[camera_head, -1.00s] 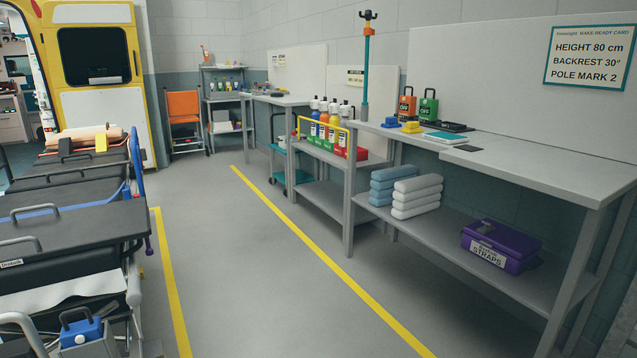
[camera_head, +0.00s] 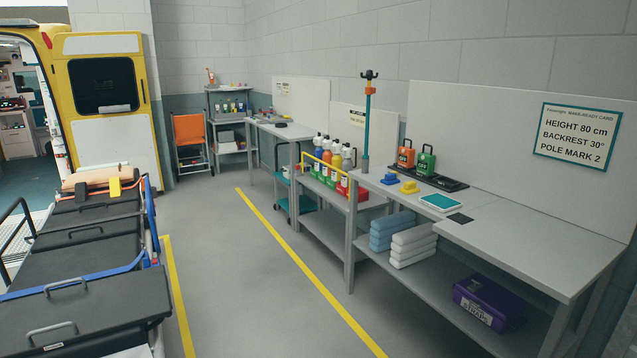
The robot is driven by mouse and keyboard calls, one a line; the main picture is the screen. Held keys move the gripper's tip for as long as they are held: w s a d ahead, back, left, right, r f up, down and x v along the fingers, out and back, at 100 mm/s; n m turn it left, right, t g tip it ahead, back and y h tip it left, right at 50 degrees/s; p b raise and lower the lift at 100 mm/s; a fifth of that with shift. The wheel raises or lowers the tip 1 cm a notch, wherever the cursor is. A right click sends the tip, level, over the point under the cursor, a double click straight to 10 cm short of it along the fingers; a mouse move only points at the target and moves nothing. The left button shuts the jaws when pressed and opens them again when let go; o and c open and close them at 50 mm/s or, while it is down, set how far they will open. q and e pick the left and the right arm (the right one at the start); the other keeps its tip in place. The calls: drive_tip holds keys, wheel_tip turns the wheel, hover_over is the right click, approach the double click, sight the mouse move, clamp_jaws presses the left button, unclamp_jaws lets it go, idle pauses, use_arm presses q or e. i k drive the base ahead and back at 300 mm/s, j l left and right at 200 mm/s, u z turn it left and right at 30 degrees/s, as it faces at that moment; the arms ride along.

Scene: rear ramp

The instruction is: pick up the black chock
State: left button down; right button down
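I cannot pick out a black chock for certain. On the right-hand bench are two small wedge-like blocks, one blue (camera_head: 388,179) and one yellow (camera_head: 408,187). A flat black square (camera_head: 460,218) lies nearer on the same bench. A small dark item (camera_head: 281,125) lies on the far bench, too small to identify. Neither of my grippers is in view.
A stretcher (camera_head: 85,255) stands at the left beside the yellow vehicle door (camera_head: 68,45). The grey bench (camera_head: 530,242) runs along the right wall, with a purple straps box (camera_head: 488,300) on its lower shelf. The floor (camera_head: 225,265) between is clear.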

sight(82, 192)
drive_tip(key=u, duration=1.25)
